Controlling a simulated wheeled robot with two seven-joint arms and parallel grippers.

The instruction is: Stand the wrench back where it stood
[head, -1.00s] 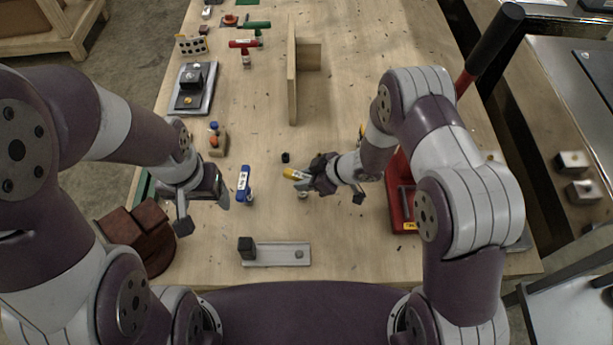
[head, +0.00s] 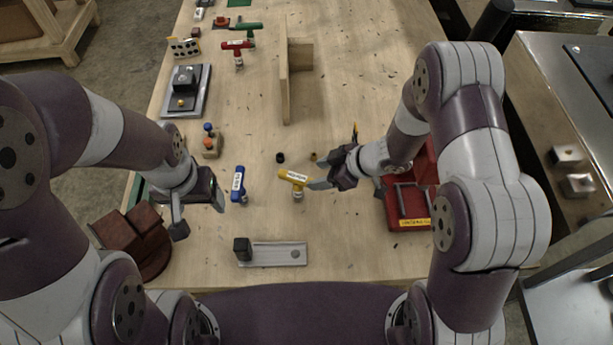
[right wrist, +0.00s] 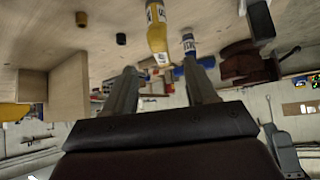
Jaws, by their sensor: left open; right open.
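A yellow T-handled wrench (head: 297,178) with a dark label stands upright on the bench, just left of my right gripper. My right gripper (head: 327,172) is open and empty, its fingers beside the yellow handle and apart from it. In the right wrist view the yellow wrench (right wrist: 157,35) shows beyond the fingertips of the open gripper (right wrist: 160,84). A blue T-handled wrench (head: 239,184) stands further left and also shows in the right wrist view (right wrist: 190,48). My left gripper (head: 203,212) is open and empty, left of the blue wrench.
A grey plate with a black block (head: 275,255) lies in front. Red and green T-handles (head: 238,45) stand far left.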

